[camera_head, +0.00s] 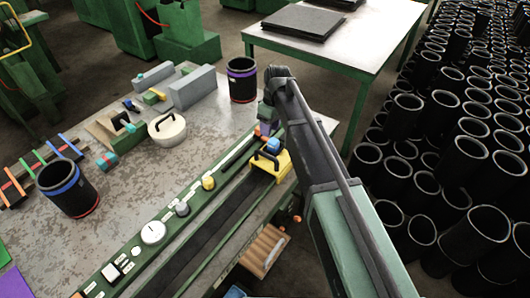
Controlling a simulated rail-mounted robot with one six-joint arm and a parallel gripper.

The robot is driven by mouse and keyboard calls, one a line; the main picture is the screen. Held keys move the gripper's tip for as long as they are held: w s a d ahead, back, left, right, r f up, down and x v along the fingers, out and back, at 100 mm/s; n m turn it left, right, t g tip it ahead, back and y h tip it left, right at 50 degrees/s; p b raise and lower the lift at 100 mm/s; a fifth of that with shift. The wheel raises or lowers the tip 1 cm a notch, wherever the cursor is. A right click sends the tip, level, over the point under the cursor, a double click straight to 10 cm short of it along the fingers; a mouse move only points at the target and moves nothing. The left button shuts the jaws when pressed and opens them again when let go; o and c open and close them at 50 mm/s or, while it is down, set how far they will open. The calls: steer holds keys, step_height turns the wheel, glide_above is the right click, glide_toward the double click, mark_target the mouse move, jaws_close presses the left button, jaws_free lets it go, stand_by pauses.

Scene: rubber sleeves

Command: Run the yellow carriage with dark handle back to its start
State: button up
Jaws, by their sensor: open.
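The yellow carriage (284,166) sits at the far right end of a dark rail (215,222) along the table's front edge. Its dark handle (264,160) stands on the left side of the carriage, and a blue part (273,145) shows at its back. My gripper (266,128) hangs just behind and above the carriage, at the end of my arm. It is open and looks apart from the handle. The fingertips are small and partly hidden, so their exact gap is hard to see.
A green panel (140,252) with a white dial (153,232) and knobs runs beside the rail. Many black sleeves crowd the right floor.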

mark_target(266, 154)
steer(key=f+b, duration=0.3)
steer(key=s+f+b, duration=0.1)
steer(key=f+b, duration=0.2)
steer(key=f, duration=0.1)
steer(key=a+f+b, duration=0.1)
steer(key=f+b, duration=0.2)
steer(key=b, duration=0.1)
steer(key=shift+s+f, duration=0.3)
steer(key=shift+s, duration=0.05)
steer(key=shift+r, duration=0.15)
jaws_close()
